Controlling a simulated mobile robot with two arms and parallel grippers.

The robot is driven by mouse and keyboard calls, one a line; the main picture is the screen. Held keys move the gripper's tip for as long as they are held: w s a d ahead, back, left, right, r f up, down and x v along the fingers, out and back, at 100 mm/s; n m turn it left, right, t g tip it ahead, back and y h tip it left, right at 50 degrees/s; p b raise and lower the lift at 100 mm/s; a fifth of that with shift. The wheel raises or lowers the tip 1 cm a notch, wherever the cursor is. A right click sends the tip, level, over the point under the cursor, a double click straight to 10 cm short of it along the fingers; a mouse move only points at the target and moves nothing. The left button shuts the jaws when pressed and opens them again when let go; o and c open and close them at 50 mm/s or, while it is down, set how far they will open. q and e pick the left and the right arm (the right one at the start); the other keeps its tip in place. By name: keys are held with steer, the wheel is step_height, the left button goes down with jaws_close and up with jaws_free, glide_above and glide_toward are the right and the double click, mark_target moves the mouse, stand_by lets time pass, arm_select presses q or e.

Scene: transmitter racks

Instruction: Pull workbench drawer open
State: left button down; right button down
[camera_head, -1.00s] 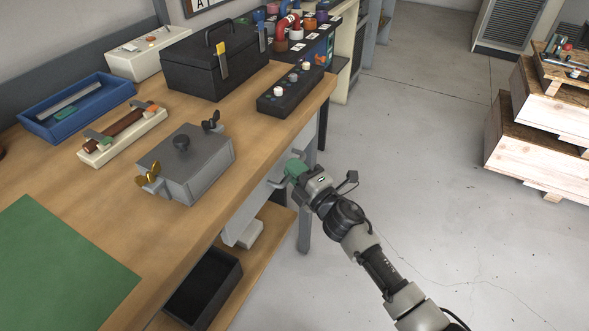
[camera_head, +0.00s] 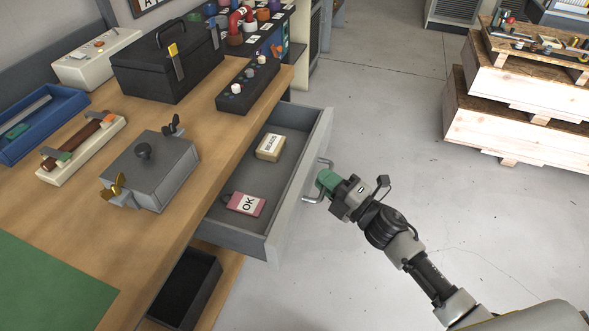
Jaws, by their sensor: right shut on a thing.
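The workbench (camera_head: 190,222) has a grey drawer (camera_head: 288,205) that stands pulled out from under its top. Inside the drawer lie a pink tag marked OK (camera_head: 246,204) and a small beige box with lettering (camera_head: 270,147). The drawer's metal bar handle (camera_head: 312,198) is on its front face. My right gripper (camera_head: 325,181) is shut on the handle, its green fingertips around the bar. The fingers hide part of the bar. My left gripper is not in view.
On the bench are a grey metal box with wing nuts (camera_head: 150,172), a black toolbox (camera_head: 165,65), a black control box (camera_head: 248,85), a blue tray (camera_head: 40,125) and a green mat (camera_head: 45,285). A black bin (camera_head: 185,290) sits below. Floor right is clear up to wooden crates (camera_head: 515,110).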

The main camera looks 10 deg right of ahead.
steer(key=s+d, duration=0.4)
steer(key=d, duration=0.4)
steer(key=shift+s, duration=0.35)
steer(key=c, duration=1.2)
jaws_free()
steer(key=shift+d, duration=0.1)
steer(key=b+v, duration=0.1)
steer(key=v, duration=0.9)
steer(key=shift+s+d+f, duration=0.1)
steer(key=shift+s+d, duration=0.1)
steer(key=shift+s, duration=0.1)
